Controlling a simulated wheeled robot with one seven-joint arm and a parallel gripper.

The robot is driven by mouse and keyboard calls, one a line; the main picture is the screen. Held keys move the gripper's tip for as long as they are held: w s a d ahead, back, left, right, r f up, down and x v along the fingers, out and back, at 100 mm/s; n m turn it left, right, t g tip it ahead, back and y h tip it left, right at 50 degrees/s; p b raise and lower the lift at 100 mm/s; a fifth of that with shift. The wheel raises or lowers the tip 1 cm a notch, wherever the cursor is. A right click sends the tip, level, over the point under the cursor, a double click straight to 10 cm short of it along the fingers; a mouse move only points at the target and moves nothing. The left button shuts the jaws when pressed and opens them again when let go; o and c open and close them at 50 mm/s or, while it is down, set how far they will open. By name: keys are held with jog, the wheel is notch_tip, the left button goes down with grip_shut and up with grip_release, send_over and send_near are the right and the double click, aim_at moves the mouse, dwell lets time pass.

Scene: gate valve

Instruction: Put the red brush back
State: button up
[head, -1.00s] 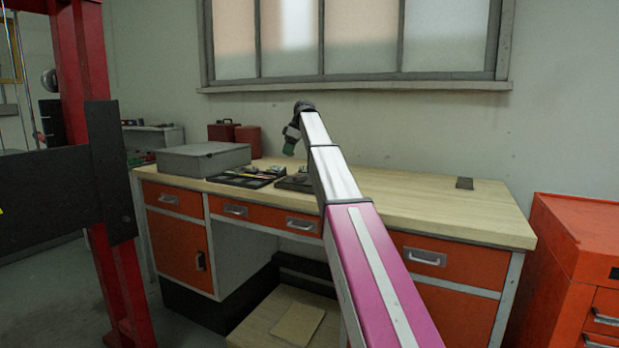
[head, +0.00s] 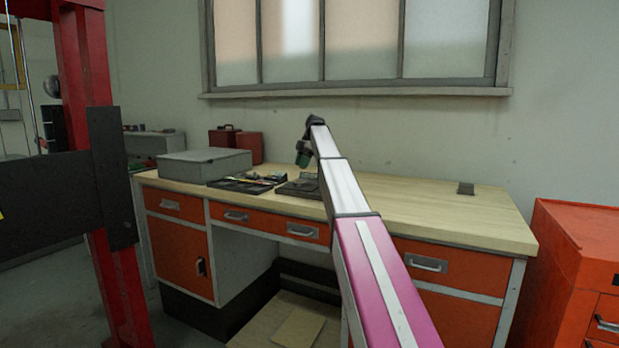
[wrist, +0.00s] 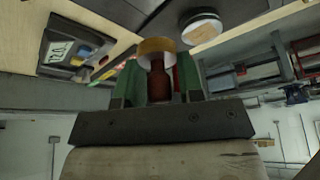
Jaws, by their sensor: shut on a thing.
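My gripper (wrist: 160,85) is shut on the red brush (wrist: 158,84) in the wrist view. The brush's dark red handle is between the green fingers, and a wide tan-yellow part (wrist: 156,46) shows at its far end. In the head view my gripper (head: 303,160) is over the wooden workbench (head: 430,211), near the dark trays. The brush cannot be made out there. A dark tray (head: 235,184) with small tools lies on the bench, and a second dark tray (head: 292,190) is beside it, partly behind my arm.
A grey box (head: 204,164) stands at the bench's left, with a red box (head: 249,146) behind it. A small dark block (head: 466,188) is at the right. The right half of the bench is mostly clear. A round white-topped container (wrist: 201,26) shows in the wrist view.

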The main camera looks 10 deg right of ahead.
aim_at(307, 182)
jog(key=d, duration=0.1)
jog(key=w+d+f, duration=0.2)
jog(key=shift+d+f, duration=0.2)
jog(key=shift+d, duration=0.1)
jog(key=shift+f, duration=2)
jog(key=shift+f, duration=0.15)
jog(key=o, duration=0.9)
